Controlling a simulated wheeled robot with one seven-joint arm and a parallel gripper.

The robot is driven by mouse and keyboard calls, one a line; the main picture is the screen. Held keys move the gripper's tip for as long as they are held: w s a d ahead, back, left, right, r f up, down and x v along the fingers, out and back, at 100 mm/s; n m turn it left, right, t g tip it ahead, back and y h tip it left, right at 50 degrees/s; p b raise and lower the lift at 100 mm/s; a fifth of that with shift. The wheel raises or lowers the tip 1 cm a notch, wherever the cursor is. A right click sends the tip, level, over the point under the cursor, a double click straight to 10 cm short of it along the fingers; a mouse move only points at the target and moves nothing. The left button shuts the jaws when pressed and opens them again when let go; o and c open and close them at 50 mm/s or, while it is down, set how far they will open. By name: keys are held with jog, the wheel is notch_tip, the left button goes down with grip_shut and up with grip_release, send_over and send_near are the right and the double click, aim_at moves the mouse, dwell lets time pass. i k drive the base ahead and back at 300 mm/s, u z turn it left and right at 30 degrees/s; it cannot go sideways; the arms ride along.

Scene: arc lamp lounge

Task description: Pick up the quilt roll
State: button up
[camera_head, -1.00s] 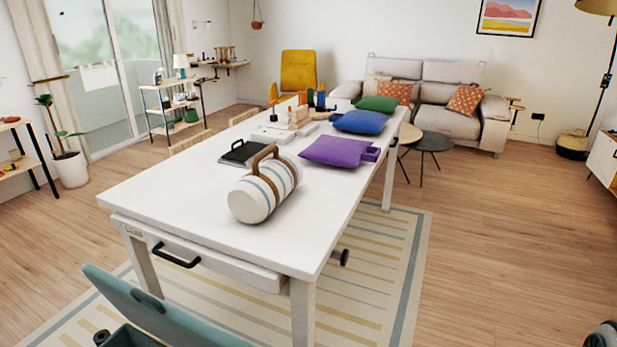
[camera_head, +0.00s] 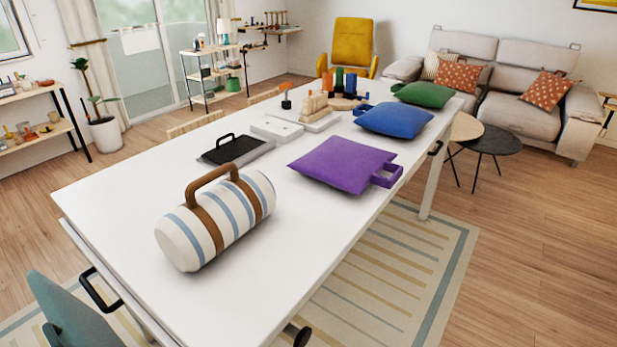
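The quilt roll (camera_head: 228,217) is a cream cylinder with blue-grey stripes and brown straps. It lies on its side on the near part of the white table (camera_head: 330,235). Its brown carry handle (camera_head: 208,178) arches up on top, clear of the roll. Nothing covers the roll. My gripper is not in view.
Behind the roll on the table are a black-topped tray (camera_head: 236,150), a purple cushion (camera_head: 343,164), a blue cushion (camera_head: 393,120), a green cushion (camera_head: 424,94) and wooden pieces (camera_head: 314,107). A teal chair (camera_head: 72,312) stands at the near left. Bare tabletop surrounds the roll.

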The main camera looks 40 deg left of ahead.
aim_at(192, 234)
jog(key=i, duration=1.65)
jog(key=u, duration=3.55)
jog(key=i, duration=1)
